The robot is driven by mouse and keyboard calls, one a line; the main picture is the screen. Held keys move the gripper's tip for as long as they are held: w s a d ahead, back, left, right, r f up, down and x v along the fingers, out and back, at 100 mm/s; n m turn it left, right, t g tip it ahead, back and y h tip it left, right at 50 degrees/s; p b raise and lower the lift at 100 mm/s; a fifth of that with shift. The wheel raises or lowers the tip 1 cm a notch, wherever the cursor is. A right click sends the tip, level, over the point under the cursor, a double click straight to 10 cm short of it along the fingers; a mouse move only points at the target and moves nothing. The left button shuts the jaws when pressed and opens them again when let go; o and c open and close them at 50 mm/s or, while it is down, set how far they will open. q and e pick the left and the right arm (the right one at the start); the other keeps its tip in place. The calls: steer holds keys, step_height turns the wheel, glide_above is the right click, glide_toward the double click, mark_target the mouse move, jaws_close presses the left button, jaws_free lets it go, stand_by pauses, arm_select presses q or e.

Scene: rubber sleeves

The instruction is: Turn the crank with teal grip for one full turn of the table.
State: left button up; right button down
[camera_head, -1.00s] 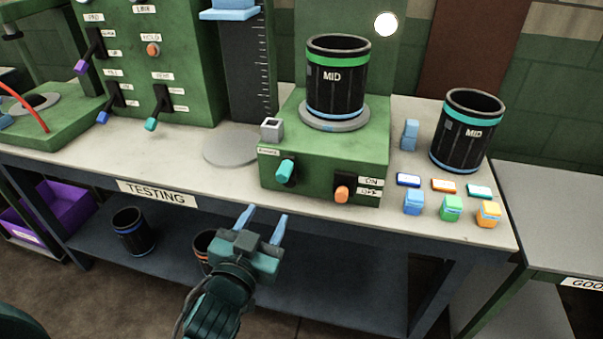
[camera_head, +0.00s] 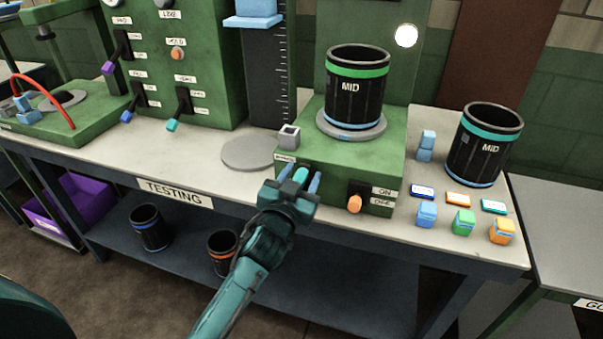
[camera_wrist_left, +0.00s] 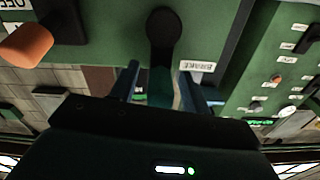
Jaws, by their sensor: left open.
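The crank with the teal grip (camera_head: 301,175) is on the front of a green box (camera_head: 340,184). My left gripper (camera_head: 301,179) is open at the crank, with a blue finger on each side of the grip. In the left wrist view the teal grip (camera_wrist_left: 160,86) shows between the two fingers of the gripper (camera_wrist_left: 158,85), below the black crank hub (camera_wrist_left: 163,28). I cannot tell whether the fingers touch it. The round grey table (camera_head: 351,133) on the box carries a black sleeve (camera_head: 355,100) with a green band, standing upright. My right gripper is not in view.
An orange-handled ON/OFF switch (camera_head: 355,203) is just right of the crank. A teal-banded sleeve (camera_head: 484,150) and several small coloured blocks stand to the right. A flat grey disc (camera_head: 248,153) lies to the left.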

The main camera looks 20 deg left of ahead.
arm_select(q)
steer(key=shift+w, duration=0.3)
steer(key=shift+c, duration=0.5)
